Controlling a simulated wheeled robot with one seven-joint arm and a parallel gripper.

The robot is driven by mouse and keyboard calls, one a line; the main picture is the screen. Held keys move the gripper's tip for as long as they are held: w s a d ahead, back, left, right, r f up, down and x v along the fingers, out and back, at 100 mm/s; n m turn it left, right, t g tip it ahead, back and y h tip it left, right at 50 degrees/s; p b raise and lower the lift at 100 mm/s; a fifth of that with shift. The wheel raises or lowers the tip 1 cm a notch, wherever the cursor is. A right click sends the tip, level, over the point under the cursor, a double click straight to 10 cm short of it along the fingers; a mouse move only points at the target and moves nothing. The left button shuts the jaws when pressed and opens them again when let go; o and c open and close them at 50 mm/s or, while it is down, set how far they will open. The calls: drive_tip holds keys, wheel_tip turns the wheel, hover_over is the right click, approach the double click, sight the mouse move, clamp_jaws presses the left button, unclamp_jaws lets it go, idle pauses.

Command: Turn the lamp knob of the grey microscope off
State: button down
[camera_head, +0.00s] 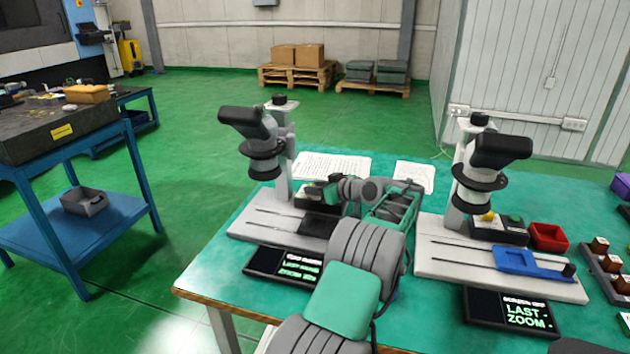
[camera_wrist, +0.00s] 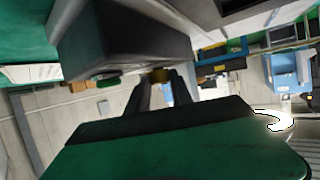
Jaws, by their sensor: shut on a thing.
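The grey microscope (camera_head: 262,150) stands at the left of the green-topped table. Its dark lamp box (camera_head: 312,199) sits on its base, and my gripper (camera_head: 334,184) reaches it from the right. In the wrist view my gripper (camera_wrist: 160,84) has its two fingers closed around a small yellow lamp knob (camera_wrist: 159,74) on the dark box (camera_wrist: 125,40). A green button shows beside the knob (camera_wrist: 108,82). The knob's turn angle cannot be told. In the head view my gripper and arm hide the knob.
A second, whiter microscope (camera_head: 462,180) with a yellow knob (camera_head: 488,216) stands to the right. A blue tray (camera_head: 515,260) and a red bin (camera_head: 548,237) are by it. Papers (camera_head: 330,166) lie behind the grey microscope. Dark display panels (camera_head: 282,268) sit in front.

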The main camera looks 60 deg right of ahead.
drive_tip(key=shift+d+n+y+p, duration=0.15)
drive_tip(key=shift+n+y+p, duration=0.4)
drive_tip(key=shift+p, duration=0.35)
drive_tip(key=shift+n+y+p, duration=0.25)
drive_tip(key=shift+y+p, duration=0.1)
drive_tip(key=shift+p, duration=0.05)
drive_tip(key=c, duration=1.1)
unclamp_jaws()
wheel_tip(320, 180, up, 3)
drive_tip(key=shift+f+t, duration=0.15)
drive_tip(key=shift+t, duration=0.15)
drive_tip(key=s+a+r, duration=0.2)
drive_tip(key=a+r, duration=0.1)
drive_tip(key=a, duration=0.1)
drive_tip(key=s+a+r+b, duration=0.1)
drive_tip(key=s+a+r, duration=0.1)
drive_tip(key=a+r, duration=0.1)
drive_tip(key=s+a+r, duration=0.2)
drive_tip(key=a+r, duration=0.2)
drive_tip(key=a, duration=0.1)
drive_tip(key=shift+a+r, duration=0.1)
drive_tip(key=shift+a, duration=0.2)
